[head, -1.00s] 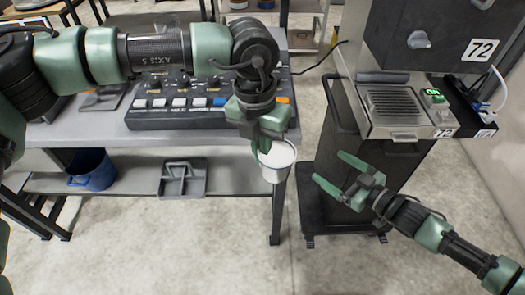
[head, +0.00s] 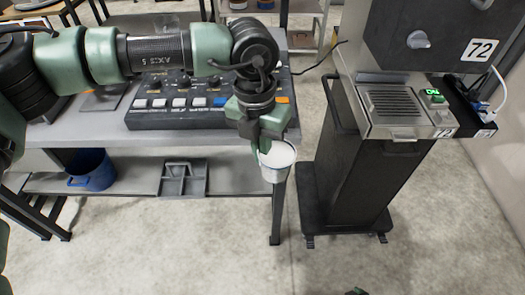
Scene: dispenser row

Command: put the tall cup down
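The tall cup (head: 278,166) is white to light grey with a pale rim, and its open top faces up toward the camera. My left gripper (head: 267,145) is shut on it, with a green finger along its left side. The cup appears held in the air by the table's front right corner. The far side of the cup and part of the grip are hidden by the gripper. My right gripper is out of view; only a small dark green piece of my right arm shows at the bottom edge.
The grey table (head: 180,141) bears a button panel (head: 175,118) and has a lower shelf with a blue bucket (head: 92,171) and a grey tray (head: 183,180). A dispenser (head: 405,105) labelled 72 stands on a dark cart (head: 345,175) at right. The floor in front is clear.

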